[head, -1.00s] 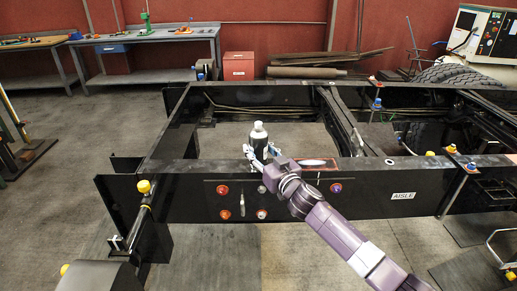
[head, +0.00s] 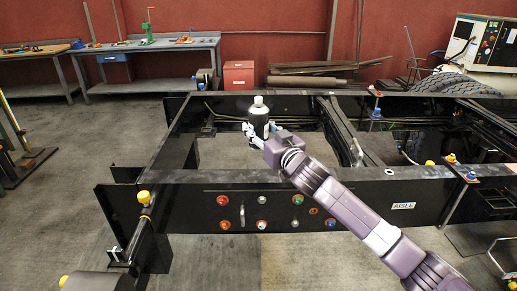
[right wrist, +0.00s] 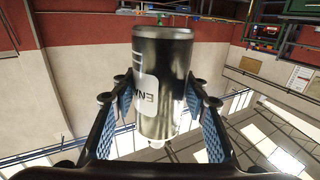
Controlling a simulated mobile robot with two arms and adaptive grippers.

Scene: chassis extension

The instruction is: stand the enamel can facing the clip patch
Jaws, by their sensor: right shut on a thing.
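The enamel can (head: 259,122), dark with a white cap, is held upright in my right gripper (head: 258,133) above the opening of the chassis frame. In the right wrist view the can (right wrist: 163,75) sits between the two blue-padded fingers of the gripper (right wrist: 160,105). A white label with partly visible upside-down letters shows on its side, and the cap points toward the picture's bottom. I cannot make out the clip patch; my right arm covers part of the front beam's top. My left gripper is not in view.
Dark cross rails lie to the right. A workbench (head: 150,45) and a red box (head: 239,74) stand behind.

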